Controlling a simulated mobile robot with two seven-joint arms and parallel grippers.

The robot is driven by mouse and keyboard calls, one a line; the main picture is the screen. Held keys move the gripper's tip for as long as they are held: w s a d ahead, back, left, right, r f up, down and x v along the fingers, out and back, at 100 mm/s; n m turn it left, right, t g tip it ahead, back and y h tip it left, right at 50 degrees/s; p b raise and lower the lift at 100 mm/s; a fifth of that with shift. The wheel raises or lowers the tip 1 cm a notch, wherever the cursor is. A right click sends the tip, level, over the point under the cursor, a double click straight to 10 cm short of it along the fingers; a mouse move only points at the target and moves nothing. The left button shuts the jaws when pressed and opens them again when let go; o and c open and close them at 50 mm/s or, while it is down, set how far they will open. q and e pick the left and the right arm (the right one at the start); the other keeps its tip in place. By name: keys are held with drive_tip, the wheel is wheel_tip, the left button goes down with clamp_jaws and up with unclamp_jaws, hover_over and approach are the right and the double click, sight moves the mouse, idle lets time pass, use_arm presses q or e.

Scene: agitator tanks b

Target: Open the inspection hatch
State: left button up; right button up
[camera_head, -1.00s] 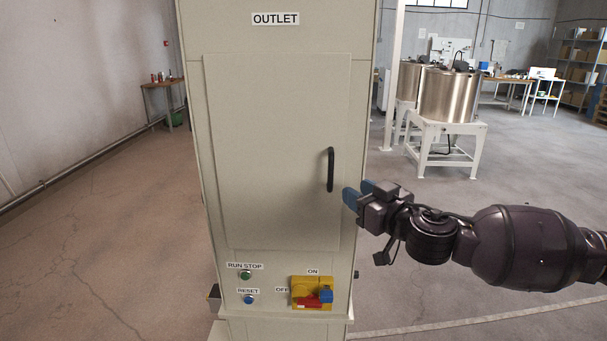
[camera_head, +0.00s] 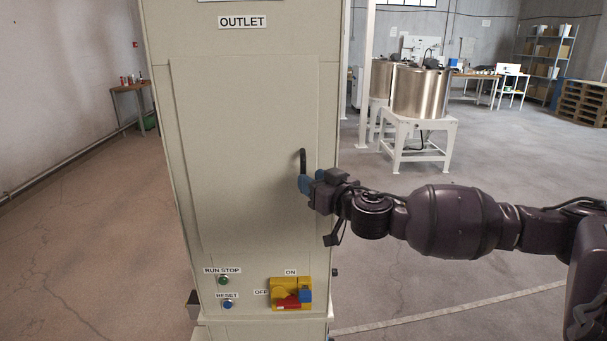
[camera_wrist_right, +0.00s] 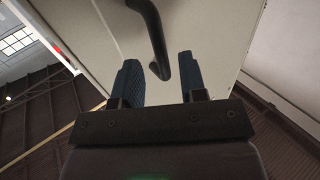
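The inspection hatch (camera_head: 235,130) is a flat beige panel on the front of the tall cabinet, under the OUTLET label. It looks shut. Its black bar handle (camera_head: 303,161) is upright near its right edge; the lower part is hidden behind my right gripper (camera_head: 306,184). In the right wrist view the handle (camera_wrist_right: 152,30) comes down from the top, and its lower end lies between the two blue fingertips of my right gripper (camera_wrist_right: 160,80). The fingers are open, with a gap on both sides of the handle. My left gripper is not in view.
Below the hatch are a green RUN STOP button (camera_head: 223,280), a blue RESET button (camera_head: 228,304) and a yellow ON/OFF switch (camera_head: 290,294) with a red handle. A steel tank (camera_head: 420,92) on a white stand is behind at the right. The floor around the cabinet is clear.

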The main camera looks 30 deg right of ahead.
drive_tip(key=shift+w+a, duration=0.1)
drive_tip(key=shift+w, duration=1.85)
clamp_jaws()
